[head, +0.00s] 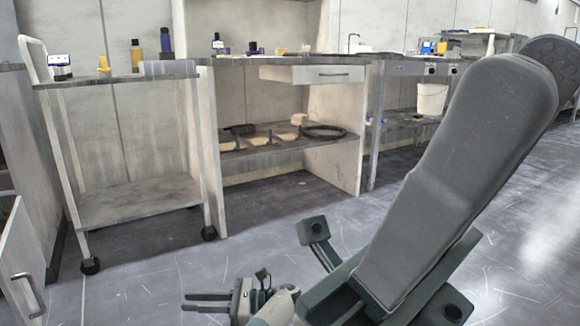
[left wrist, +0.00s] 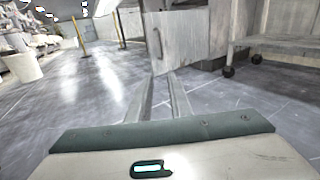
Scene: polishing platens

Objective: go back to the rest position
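My left gripper (head: 188,302) is low in the head view, left of centre, with its two fingers pointing left over the grey floor. In the left wrist view its fingers (left wrist: 161,76) stand apart with only floor and a cabinet visible beyond them. Nothing is between them. A large grey link of my own arm fills the right side of the head view. My right gripper does not show in either view.
A wheeled cart (head: 140,198) stands ahead on the left. A cabinet with a handle (head: 14,270) is at the left edge and also shows in the left wrist view (left wrist: 183,38). A bench shelf (head: 262,158) holds a dark ring (head: 323,131). Floor between is clear.

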